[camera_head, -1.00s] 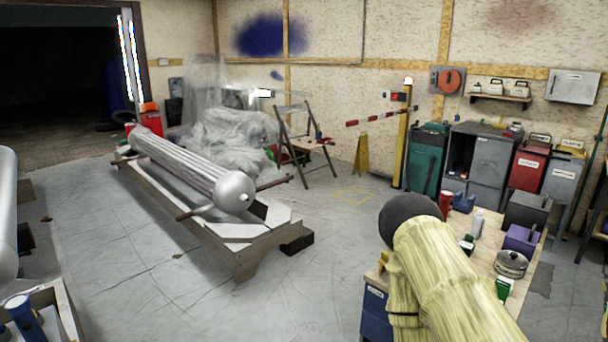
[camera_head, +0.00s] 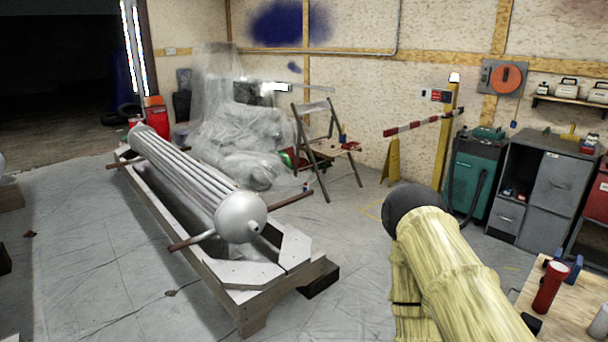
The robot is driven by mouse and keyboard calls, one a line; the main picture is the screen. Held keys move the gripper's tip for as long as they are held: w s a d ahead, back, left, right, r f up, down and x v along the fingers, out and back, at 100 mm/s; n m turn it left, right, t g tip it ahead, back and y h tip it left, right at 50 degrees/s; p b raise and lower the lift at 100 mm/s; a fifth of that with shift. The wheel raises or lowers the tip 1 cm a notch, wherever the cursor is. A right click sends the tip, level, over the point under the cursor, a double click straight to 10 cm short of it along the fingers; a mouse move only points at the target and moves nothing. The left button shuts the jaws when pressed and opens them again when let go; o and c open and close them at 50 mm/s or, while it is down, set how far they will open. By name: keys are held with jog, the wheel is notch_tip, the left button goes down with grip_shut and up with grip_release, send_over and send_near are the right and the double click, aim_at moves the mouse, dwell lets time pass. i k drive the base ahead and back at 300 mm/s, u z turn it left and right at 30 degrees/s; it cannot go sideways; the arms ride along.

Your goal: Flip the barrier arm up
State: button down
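The barrier arm (camera_head: 424,122) is a red-and-white striped bar near the back wall. It reaches left from a yellow post (camera_head: 445,135) and lies close to level, its left end a little lower in the picture. A light sits on top of the post. My arm, in a pale yellow sleeve with a dark round end, fills the lower right, well in front of the barrier and apart from it. My gripper's fingers do not show.
A teal machine (camera_head: 472,178) and grey cabinets (camera_head: 545,185) are right of the post. A workbench (camera_head: 575,290) is at lower right. A long cylinder on a wooden frame (camera_head: 245,310) lies left. Floor between is open.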

aim_at(393, 131)
jog(key=z, duration=0.2)
jog(key=i, duration=2.1)
jog(key=z, duration=0.45)
jog(key=i, duration=2.25)
